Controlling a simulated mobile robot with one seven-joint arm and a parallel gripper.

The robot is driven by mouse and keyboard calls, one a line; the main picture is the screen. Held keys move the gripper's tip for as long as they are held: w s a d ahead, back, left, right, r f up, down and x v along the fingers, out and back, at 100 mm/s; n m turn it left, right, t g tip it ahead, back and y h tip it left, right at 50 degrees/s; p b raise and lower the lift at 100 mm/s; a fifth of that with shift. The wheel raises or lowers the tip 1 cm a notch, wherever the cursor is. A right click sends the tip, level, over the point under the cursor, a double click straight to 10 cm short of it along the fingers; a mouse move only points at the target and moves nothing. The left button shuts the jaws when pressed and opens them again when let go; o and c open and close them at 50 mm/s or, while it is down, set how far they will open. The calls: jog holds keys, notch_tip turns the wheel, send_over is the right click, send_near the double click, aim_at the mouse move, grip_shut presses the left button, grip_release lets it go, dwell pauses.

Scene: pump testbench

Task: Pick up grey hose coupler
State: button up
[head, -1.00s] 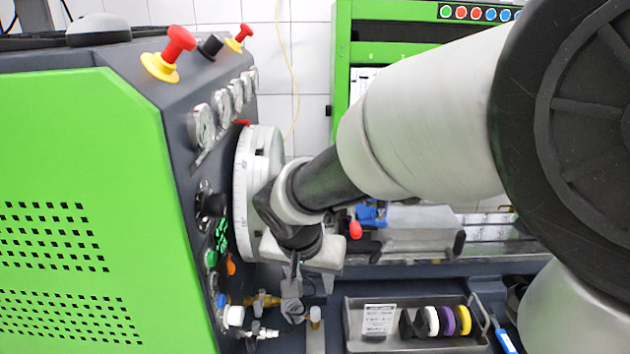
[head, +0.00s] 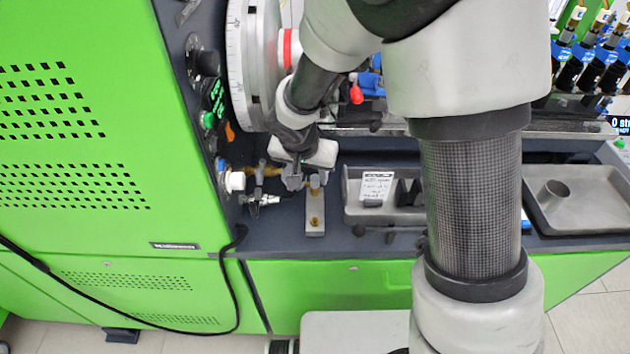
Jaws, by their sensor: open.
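My gripper (head: 293,181) points down over the bench beside the green machine, its small grey fingers open. Just right of the fingers, a small grey piece (head: 315,181) stands at the back end of a narrow grey plate (head: 314,231); it looks like the grey hose coupler, but it is too small to be sure. I cannot tell whether the fingers touch it. A brass fitting (head: 314,220) sits nearer the front of the plate. My wrist hides part of the bench behind.
Brass and silver valve fittings (head: 262,200) and a white knob (head: 235,181) jut from the machine left of my gripper. A grey tray (head: 352,212) with a label card stands to the right, partly behind my arm. Another grey tray (head: 583,218) is far right.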

aim_at(314, 178)
jog(key=x, duration=0.4)
jog(key=shift+d+f, duration=0.3)
grip_shut()
notch_tip(314, 178, up, 10)
jog(key=shift+r+p, duration=0.1)
jog(key=shift+p, duration=0.75)
